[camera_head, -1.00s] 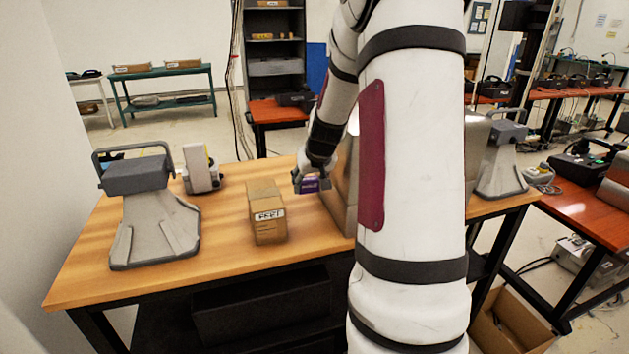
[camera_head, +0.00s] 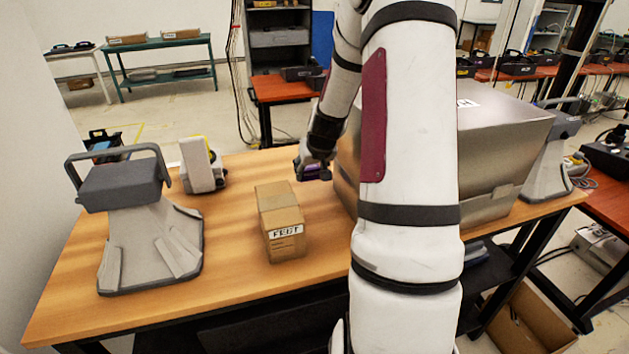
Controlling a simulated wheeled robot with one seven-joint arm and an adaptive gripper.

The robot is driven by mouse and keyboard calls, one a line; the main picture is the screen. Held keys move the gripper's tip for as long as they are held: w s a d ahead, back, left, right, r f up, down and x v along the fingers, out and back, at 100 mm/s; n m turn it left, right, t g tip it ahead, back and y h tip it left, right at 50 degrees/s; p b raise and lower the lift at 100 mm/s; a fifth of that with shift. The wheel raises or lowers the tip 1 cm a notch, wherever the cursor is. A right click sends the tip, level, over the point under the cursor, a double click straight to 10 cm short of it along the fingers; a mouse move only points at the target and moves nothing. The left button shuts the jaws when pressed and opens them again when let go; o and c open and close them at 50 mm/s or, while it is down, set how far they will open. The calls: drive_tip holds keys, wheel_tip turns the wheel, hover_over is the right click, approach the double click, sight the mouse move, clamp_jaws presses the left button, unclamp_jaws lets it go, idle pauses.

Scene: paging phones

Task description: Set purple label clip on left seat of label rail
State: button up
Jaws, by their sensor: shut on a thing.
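My gripper (camera_head: 312,172) is shut on the purple label clip (camera_head: 318,173). It holds the clip at the left side of the large metal box, near the middle of the wooden table, seemingly above the surface. Only a small purple part of the clip shows, and my arm covers much of the area to the right. I cannot make out the label rail or its left seat; they may be hidden behind my arm.
A cardboard box (camera_head: 281,222) stands on the wooden table (camera_head: 230,270). A grey stand (camera_head: 150,230) is at the left, with a white and yellow device (camera_head: 203,165) behind it. A large metal box (camera_head: 500,140) fills the right side. Bare tabletop lies around the cardboard box.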

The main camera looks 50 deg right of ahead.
drive_tip(key=shift+f, duration=2.15)
drive_tip(key=shift+f, duration=0.15)
drive_tip(key=o, duration=0.9)
